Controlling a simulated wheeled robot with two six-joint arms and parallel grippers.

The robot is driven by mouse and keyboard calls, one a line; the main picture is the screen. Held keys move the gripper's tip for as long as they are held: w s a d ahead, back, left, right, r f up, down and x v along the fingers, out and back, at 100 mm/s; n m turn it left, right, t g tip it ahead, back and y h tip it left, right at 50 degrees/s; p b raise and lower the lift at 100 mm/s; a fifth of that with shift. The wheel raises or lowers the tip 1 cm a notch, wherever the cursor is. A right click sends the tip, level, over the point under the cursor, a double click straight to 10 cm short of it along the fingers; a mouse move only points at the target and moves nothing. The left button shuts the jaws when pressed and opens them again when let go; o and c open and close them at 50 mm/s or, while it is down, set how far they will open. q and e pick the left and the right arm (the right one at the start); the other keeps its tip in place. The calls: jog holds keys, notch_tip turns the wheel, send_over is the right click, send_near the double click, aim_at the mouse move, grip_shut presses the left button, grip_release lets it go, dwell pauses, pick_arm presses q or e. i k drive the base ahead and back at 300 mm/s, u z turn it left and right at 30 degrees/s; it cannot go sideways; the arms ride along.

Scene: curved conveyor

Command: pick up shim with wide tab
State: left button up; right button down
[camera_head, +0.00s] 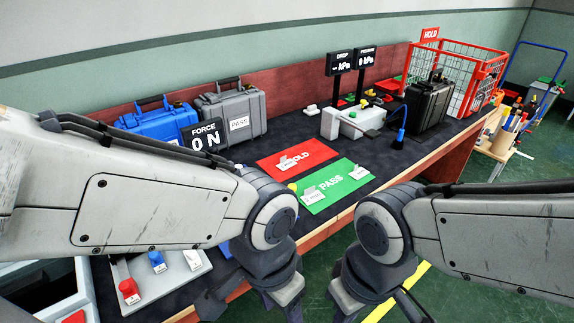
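I cannot make out for sure which thing is the shim with wide tab. Small pale labelled pieces lie on the red HOLD mat (313,147) and the green PASS mat (337,179). A pale grey tray (185,278) at lower left holds red (129,290), blue (157,261) and whitish pieces, partly hidden by my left arm. My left gripper (262,303) points down near the table's front edge, between the tray and my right gripper. My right gripper (375,303) points down in front of the table, over the green floor. The bottom edge cuts off both, so their fingertips are hidden.
Blue (160,123) and grey (234,112) cases stand behind a FORCE display (205,138). A white device (345,123), black case (427,104) and red wire cage (468,55) stand at the right.

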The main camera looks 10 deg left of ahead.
aim_at(310, 196)
jog(key=z, duration=1.1)
jog(key=i, duration=1.25)
jog(key=u, duration=2.7)
